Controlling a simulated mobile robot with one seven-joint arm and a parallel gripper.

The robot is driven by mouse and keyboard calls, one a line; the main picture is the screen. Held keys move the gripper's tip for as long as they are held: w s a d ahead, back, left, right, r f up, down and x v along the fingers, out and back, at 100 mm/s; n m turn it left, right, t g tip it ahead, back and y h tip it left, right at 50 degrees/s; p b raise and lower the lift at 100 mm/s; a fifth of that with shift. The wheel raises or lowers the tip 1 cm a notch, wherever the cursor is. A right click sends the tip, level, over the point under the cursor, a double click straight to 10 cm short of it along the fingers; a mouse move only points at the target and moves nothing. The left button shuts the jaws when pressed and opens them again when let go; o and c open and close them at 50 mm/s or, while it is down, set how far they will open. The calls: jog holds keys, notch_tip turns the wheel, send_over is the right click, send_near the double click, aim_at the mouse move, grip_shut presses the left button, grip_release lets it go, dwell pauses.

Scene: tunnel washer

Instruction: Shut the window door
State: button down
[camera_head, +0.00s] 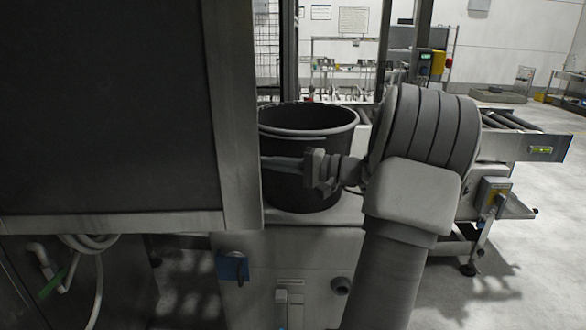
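The window door, as far as I can tell, is the large dark panel in a pale metal frame (232,120) that fills the left of the head view. It stands upright; its top and left edges are outside the picture. My gripper (276,162) points left from the end of my arm, with its fingers at the right edge of the door frame. The frame edge seems to cover the fingertips, so I cannot tell whether they touch the door or whether they are open or shut. The door's hinge and latch are not visible.
A large black round bin (340,130) stands on a metal surface (335,217) behind my gripper. A blue switch (232,267) is on the cabinet below. A pale hose (95,285) hangs at lower left. A roller conveyor (520,145) stands at right, with open floor beyond.

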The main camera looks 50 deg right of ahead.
jog(key=shift+s+a, duration=1.35)
jog(key=shift+a, duration=0.1)
